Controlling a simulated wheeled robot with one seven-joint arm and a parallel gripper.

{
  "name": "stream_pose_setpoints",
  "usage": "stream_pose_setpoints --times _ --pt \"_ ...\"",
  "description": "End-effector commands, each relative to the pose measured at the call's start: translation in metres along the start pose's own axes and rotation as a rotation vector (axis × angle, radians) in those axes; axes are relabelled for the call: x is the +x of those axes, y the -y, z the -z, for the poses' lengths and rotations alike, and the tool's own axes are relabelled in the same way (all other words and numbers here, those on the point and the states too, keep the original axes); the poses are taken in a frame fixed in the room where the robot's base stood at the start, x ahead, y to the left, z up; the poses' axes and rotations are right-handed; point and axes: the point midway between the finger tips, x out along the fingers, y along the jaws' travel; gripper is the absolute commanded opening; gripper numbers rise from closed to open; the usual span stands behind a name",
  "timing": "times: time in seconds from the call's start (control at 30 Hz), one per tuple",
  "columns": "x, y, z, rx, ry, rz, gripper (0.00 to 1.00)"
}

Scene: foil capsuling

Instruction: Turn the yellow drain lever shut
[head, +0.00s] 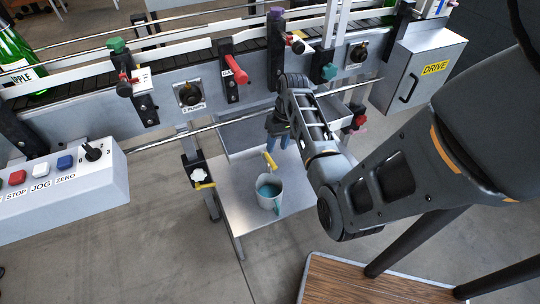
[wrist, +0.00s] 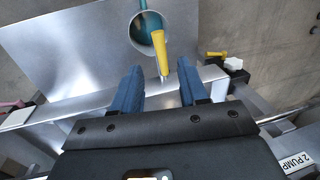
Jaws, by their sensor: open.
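The yellow drain lever (head: 270,160) is small and sits just above a mug in the head view. In the wrist view the lever (wrist: 160,50) points lengthwise, ahead of the gap between my fingertips, over the mug's mouth. My gripper (head: 278,138) is open, with blue fingers, above and behind the lever; it also shows in the wrist view (wrist: 158,80). Nothing is between the fingers that I can make out. The grey-white mug (head: 269,190) with teal liquid stands on a metal shelf below the lever. The lever's mount is partly hidden by my gripper.
The metal shelf (head: 240,205) has bare room left of the mug. A second yellow handle (head: 204,186) with a white knob (head: 198,175) is on the left leg. The conveyor side (head: 210,112) carries clamps and knobs. A control box (head: 70,195) stands left.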

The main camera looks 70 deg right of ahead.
Motion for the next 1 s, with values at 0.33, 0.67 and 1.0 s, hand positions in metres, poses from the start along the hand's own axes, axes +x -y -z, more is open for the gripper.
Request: stream_pose_setpoints --times 0.33,0.67,1.0 --pt "0.052 0.000 -0.001 -0.001 0.000 -0.001 0.43" --pt "0.071 0.001 0.000 -0.002 -0.003 -0.002 0.43" --pt "0.071 0.001 0.000 -0.002 -0.003 -0.002 0.28"
